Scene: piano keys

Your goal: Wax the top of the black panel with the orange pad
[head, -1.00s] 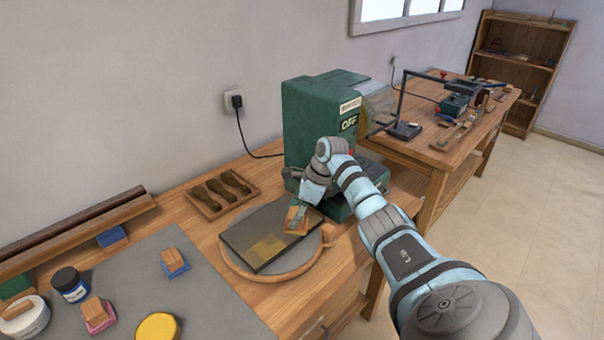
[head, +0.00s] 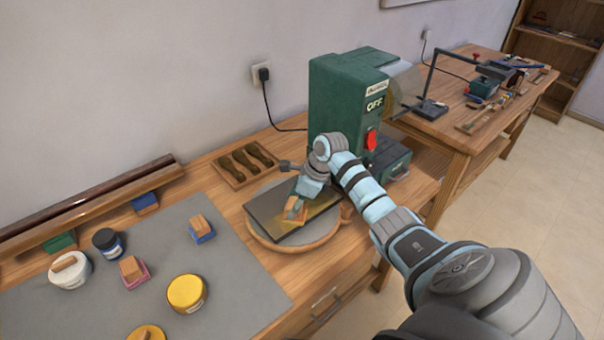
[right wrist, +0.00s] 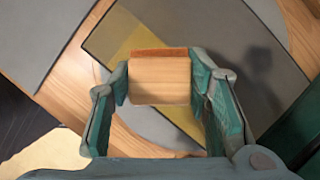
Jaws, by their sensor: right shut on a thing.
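The black panel (head: 268,207) lies flat on a round board on the workbench. A yellowish film shows on part of its top, on either side of the pad in the right wrist view. My right gripper (head: 297,205) is shut on the wooden block of the orange pad (head: 291,215), over the middle of the panel. In the right wrist view, the block (right wrist: 160,80) sits between both fingers, with an orange edge along its far side. The pad appears to rest on the panel, but its underside is hidden. My left gripper is not in view.
A green machine (head: 345,95) marked OFF stands behind the panel. A tray of brown tools (head: 242,166) lies to the left. A grey mat (head: 230,275) holds a yellow tin (head: 187,293), a dark jar (head: 108,242), a white tub (head: 70,270) and other wood-topped pads.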

